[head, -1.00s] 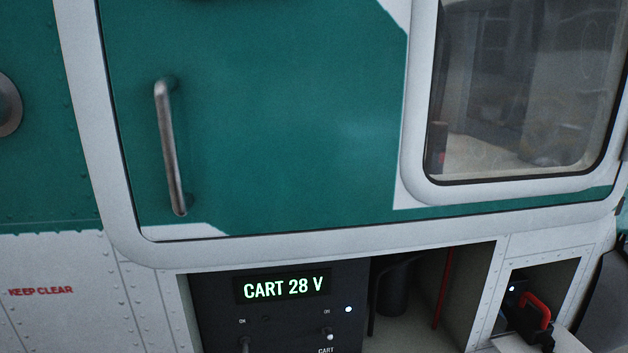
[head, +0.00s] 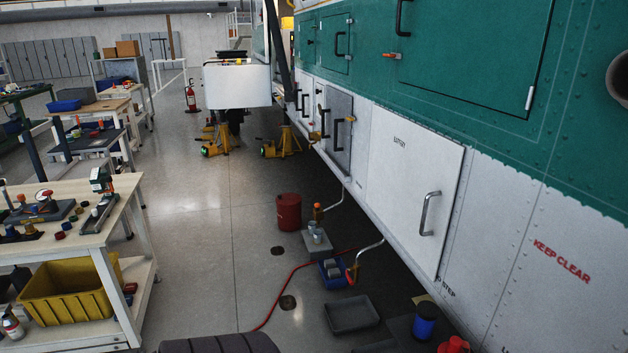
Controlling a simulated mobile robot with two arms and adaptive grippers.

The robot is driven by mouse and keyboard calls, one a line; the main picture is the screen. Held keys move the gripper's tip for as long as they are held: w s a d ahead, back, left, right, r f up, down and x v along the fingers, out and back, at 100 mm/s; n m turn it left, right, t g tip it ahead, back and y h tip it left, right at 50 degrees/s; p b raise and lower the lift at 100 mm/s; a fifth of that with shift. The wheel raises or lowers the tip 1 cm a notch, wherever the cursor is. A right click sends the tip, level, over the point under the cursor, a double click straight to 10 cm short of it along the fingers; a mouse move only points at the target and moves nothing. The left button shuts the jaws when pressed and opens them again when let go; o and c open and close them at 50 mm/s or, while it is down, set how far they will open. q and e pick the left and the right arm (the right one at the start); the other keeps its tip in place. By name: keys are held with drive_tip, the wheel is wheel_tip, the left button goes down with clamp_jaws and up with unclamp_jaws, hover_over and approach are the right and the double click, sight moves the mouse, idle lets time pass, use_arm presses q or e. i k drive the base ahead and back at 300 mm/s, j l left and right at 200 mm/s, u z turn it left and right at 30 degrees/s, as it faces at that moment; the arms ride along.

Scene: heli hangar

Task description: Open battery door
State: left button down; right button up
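The battery door (head: 405,185) is a white panel low on the helicopter's side, right of the middle in the head view. Small dark lettering that reads as "BATTERY" is near its top. A grey bar handle (head: 429,213) stands upright near its right edge. The panel appears closed, lying about flush with the white skin around it. Neither of my grippers shows in the head view.
Workbenches with tools and a yellow bin (head: 68,290) line the left. Under the door, a red canister (head: 289,211), a blue bin (head: 333,273), a grey tray (head: 352,314) and a red hose lie on the floor. The middle aisle is clear.

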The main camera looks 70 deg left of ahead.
sight(413, 171)
drive_tip(key=u, duration=1.6)
